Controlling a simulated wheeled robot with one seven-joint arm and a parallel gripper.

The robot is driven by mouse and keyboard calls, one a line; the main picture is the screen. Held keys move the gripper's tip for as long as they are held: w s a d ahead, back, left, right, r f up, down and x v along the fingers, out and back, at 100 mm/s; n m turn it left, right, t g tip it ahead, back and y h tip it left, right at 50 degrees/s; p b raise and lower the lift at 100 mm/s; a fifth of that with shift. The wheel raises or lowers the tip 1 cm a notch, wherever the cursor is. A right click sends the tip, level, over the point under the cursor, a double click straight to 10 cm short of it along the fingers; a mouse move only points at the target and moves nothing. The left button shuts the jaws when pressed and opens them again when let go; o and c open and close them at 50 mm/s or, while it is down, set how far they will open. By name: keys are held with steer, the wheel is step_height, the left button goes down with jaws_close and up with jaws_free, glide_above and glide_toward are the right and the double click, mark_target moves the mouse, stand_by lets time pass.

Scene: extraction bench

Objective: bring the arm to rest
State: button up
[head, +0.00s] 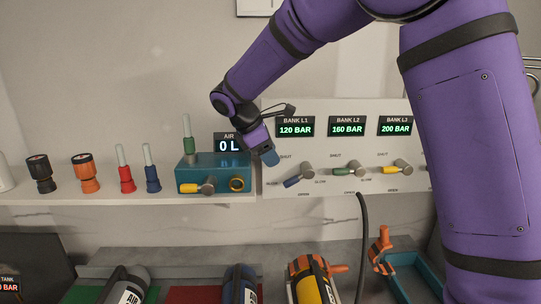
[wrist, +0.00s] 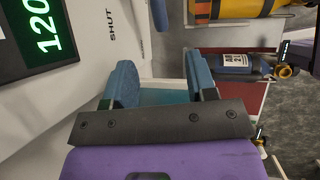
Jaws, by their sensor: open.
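My purple arm reaches in from the upper right in the head view. My gripper (head: 268,156) hangs in front of the left edge of the white valve panel (head: 330,117), just right of the teal box (head: 215,172) and above the blue-handled lever (head: 293,181). In the wrist view my gripper (wrist: 161,78) shows two blue fingers spread apart. Nothing is held between them. A teal surface shows behind the gap.
The panel reads BANK L1 120 BAR (head: 295,128), with green (head: 343,172) and yellow (head: 393,169) levers to the right. Several coloured fittings stand on the shelf (head: 100,198) at left. Cylinders, one yellow (head: 312,285), lie below beside a black hose (head: 362,240).

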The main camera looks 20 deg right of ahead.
steer(key=s+d+r+m+y, duration=0.2)
steer(key=s+d+r+m, duration=0.25)
steer(key=s, duration=0.35)
steer(key=s+d+r+m+y, duration=0.1)
steer(key=s+d+r+m, duration=0.3)
steer(key=s, duration=0.3)
steer(key=s+d+f+m+t+y, duration=0.1)
steer(key=s+m, duration=0.3)
steer(key=s, duration=0.5)
steer(key=s+d+f+m+t+y, duration=0.1)
steer(key=s+d+m+t+y, duration=0.1)
steer(key=s, duration=0.8)
steer(key=shift+d+f+m+t, duration=0.15)
steer(key=shift+d+m+t, duration=0.5)
steer(key=shift+m, duration=0.3)
